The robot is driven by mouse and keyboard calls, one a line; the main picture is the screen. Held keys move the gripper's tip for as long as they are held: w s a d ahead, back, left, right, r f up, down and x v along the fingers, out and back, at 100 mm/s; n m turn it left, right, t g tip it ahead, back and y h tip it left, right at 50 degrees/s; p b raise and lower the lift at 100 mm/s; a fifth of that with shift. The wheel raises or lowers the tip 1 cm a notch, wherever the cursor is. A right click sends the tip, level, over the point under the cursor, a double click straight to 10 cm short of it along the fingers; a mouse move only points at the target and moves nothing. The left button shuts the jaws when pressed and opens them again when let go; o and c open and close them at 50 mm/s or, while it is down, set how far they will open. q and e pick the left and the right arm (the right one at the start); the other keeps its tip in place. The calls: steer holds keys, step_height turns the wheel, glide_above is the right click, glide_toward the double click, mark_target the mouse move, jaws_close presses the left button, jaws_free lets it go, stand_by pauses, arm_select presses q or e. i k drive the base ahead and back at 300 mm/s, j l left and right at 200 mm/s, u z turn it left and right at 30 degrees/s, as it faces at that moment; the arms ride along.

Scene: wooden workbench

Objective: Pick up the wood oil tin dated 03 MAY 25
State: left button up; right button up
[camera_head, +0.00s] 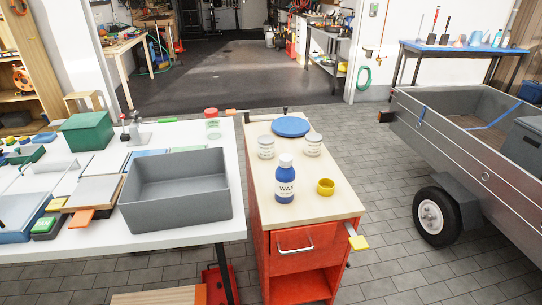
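Two small grey-white tins with pale labels stand upright on the wooden top of a red cabinet (335,208). The left tin (266,147) and the right tin (313,145) stand apart, on either side of a round blue disc (290,126) and nearer to me than it. Their label print is too small to read, so I cannot tell which one bears the date 03 MAY 25. A blue bottle marked WAX (285,182) stands in front, between them. Neither of my grippers is in view.
A yellow ring-like item (326,187) lies right of the bottle. A large grey open bin (175,200) stands on the white table to the left, near a red-lidded jar (212,127). A grey trailer (470,150) stands at the right. The cabinet top's front is clear.

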mark_target(313, 141)
steer(key=l+u, duration=0.25)
steer(key=l, duration=0.65)
steer(key=l+u, duration=0.25)
steer(key=l, duration=0.65)
steer(key=i+j+z, duration=0.45)
steer(key=i+j, duration=0.45)
steer(key=j, duration=0.05)
